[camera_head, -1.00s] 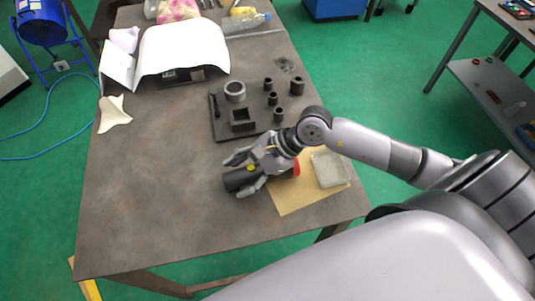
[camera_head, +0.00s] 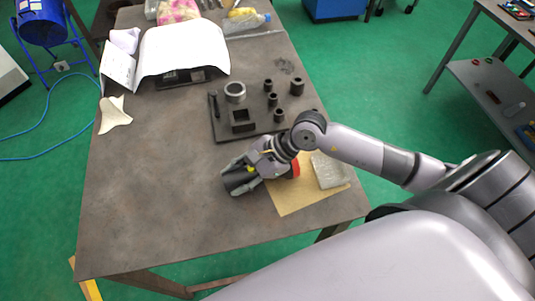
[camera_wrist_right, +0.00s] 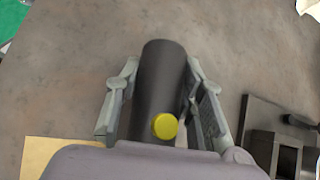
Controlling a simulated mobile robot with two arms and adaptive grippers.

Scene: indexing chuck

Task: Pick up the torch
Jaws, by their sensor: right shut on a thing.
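The torch is a dark cylinder with a yellow button, lying on the grey table. In the head view its dark end (camera_head: 234,185) shows by my right gripper (camera_head: 238,175), and a red end shows on the other side of the hand. In the right wrist view the torch (camera_wrist_right: 158,90) lies between the two fingers of the right gripper (camera_wrist_right: 160,100), one along each side. The right gripper is shut on the torch. Whether the torch touches the table is hard to tell. My left gripper is not in view.
A dark fixture plate (camera_head: 222,130) with rings, posts and a square block is just behind the hand. A tan sheet (camera_head: 290,200) with a clear box (camera_head: 328,170) lies to the right. A white curved sheet (camera_head: 185,48) stands at the back. The table's front left is clear.

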